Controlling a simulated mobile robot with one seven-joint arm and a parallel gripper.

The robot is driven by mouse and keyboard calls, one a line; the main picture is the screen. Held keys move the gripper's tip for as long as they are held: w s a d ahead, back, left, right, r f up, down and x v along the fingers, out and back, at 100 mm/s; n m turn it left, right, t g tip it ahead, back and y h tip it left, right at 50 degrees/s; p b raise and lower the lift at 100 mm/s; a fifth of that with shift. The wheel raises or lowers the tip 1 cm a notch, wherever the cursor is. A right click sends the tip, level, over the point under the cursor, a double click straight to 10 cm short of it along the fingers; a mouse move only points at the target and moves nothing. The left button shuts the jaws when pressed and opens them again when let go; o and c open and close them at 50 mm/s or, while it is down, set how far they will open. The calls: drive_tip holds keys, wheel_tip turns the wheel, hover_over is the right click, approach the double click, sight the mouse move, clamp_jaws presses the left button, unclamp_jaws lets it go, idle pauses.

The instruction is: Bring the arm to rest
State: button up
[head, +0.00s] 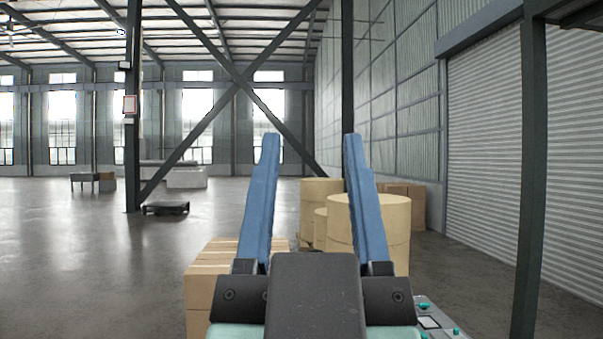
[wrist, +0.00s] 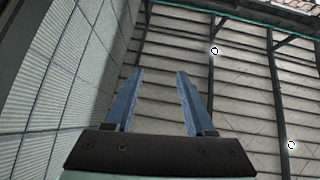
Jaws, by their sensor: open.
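My gripper (head: 312,150) stands in the middle of the head view with its two blue fingers pointing up and well apart. Nothing shows between the fingers except the background behind them. In the wrist view my gripper (wrist: 155,75) is also open and empty, with the ceiling beyond its fingertips. The gripper hides part of the boxes and rolls behind it in the head view.
Large kraft rolls (head: 370,219) stand behind my gripper to the right, and stacked cardboard boxes (head: 208,272) to the left. A control panel (head: 436,322) shows at lower right. A dark steel column (head: 530,180) stands at the right. The floor (head: 80,260) at left is open.

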drive_tip(key=shift+s+a+r+n+t+y, duration=0.3)
drive_tip(key=shift+s+a+r+y, duration=0.1)
drive_tip(key=shift+s+y, duration=0.15)
drive_tip(key=shift+h, duration=0.25)
wheel_tip(320, 180, down, 10)
drive_tip(key=b, duration=1)
drive_tip(key=shift+f, duration=0.15)
